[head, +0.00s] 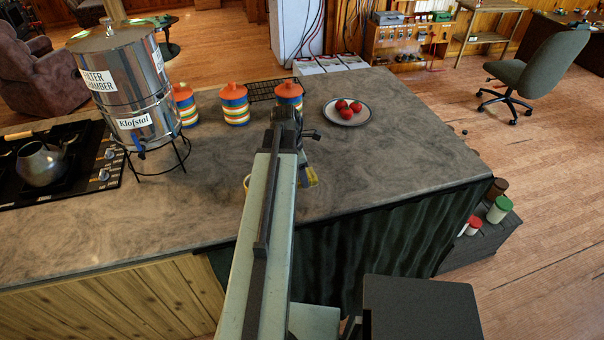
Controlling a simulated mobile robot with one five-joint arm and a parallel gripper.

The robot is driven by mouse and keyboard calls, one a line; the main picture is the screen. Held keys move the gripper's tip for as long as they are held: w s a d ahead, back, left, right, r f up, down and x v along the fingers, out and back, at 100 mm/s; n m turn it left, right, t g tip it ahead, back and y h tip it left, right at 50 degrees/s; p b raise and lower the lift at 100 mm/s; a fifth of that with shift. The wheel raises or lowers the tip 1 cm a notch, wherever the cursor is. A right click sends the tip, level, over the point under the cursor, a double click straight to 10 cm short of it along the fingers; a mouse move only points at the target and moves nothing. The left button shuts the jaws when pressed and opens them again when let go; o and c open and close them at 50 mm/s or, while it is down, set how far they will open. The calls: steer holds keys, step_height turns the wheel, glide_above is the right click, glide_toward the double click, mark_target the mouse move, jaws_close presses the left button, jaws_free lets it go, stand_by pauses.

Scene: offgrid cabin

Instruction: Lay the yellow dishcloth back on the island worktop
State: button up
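The island worktop (400,165) is a grey-brown stone slab with a clear area to the right of my arm. My gripper (300,150) is over the worktop at the far end of my arm, mostly hidden behind it. A small yellow and bluish patch, perhaps part of the yellow dishcloth (309,178), shows just right of my arm below the gripper. A thin yellowish edge also shows left of the arm. I cannot tell whether the gripper holds the cloth or whether the cloth touches the worktop. The fingertips are not clear.
A plate (333,117) with red fruit or tomatoes stands at the back right. Striped canisters (235,108) and a black rack (262,91) are at the back. A steel water filter (130,85) on a stand and a hob with a pot (42,163) are left. The front worktop is clear.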

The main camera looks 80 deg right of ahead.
mark_target(303, 196)
steer(key=shift+f+b, duration=3.5)
steer(key=shift+f, duration=0.35)
steer(key=shift+f, duration=0.2)
steer(key=o, duration=1.8)
steer(key=shift+r, duration=0.1)
steer(key=r+p, duration=0.2)
steer(key=w+r+p, duration=0.1)
steer(key=r+p, duration=0.1)
steer(key=r, duration=0.1)
steer(key=r+p, duration=0.2)
steer(key=p, duration=0.1)
steer(key=shift+w+a+r, duration=0.2)
steer(key=shift+a+r, duration=0.05)
steer(key=shift+a, duration=0.05)
